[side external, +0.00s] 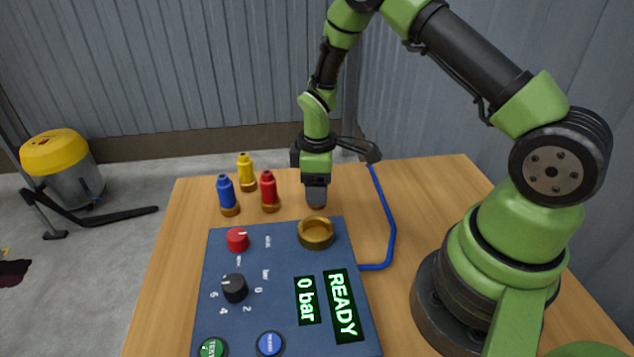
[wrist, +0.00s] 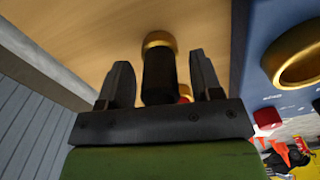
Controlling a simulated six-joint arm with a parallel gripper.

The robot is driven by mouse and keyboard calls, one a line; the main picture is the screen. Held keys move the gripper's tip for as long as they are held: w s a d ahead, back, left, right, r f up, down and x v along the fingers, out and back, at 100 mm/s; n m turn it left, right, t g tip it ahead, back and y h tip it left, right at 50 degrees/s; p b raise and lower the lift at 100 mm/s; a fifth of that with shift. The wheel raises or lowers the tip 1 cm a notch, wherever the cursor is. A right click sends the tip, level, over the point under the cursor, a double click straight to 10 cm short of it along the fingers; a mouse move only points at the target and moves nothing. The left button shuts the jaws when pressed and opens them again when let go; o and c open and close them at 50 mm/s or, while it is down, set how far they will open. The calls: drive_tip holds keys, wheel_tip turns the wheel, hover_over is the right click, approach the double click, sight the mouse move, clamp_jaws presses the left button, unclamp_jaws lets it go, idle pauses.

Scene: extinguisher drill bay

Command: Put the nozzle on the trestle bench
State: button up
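My gripper (side external: 316,190) points down over the far part of the wooden trestle bench (side external: 440,190). In the wrist view a black nozzle with a brass end (wrist: 158,75) is between the two fingers of my gripper (wrist: 162,78). A gap shows on each side of it, so the fingers look open around it. In the side view its brass end is low, at or close to the bench top; whether it touches is hard to tell. A blue nozzle (side external: 227,194), a yellow nozzle (side external: 246,172) and a red nozzle (side external: 269,190) stand upright on the bench to the left.
A blue control panel (side external: 270,270) with a brass ring socket (side external: 317,233), knobs and buttons lies in front of my gripper. Its displays read READY and 0 bar. A blue hose (side external: 390,225) runs along its right side. A yellow-topped bin (side external: 60,160) stands on the floor.

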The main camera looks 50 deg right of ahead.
wheel_tip(320, 180, up, 12)
drive_tip(key=shift+r, duration=0.1)
drive_tip(key=s+a+r+m+t+y, duration=0.1)
drive_tip(key=s+a+r+m+t, duration=0.2)
drive_tip(key=s+r, duration=0.5)
drive_tip(key=s+a+r+m+t+y, duration=0.1)
drive_tip(key=s+a+r+m+t, duration=0.3)
drive_tip(key=s+r+m, duration=0.3)
drive_tip(key=s+a+r, duration=0.1)
drive_tip(key=s, duration=0.2)
drive_tip(key=shift+m, duration=0.4)
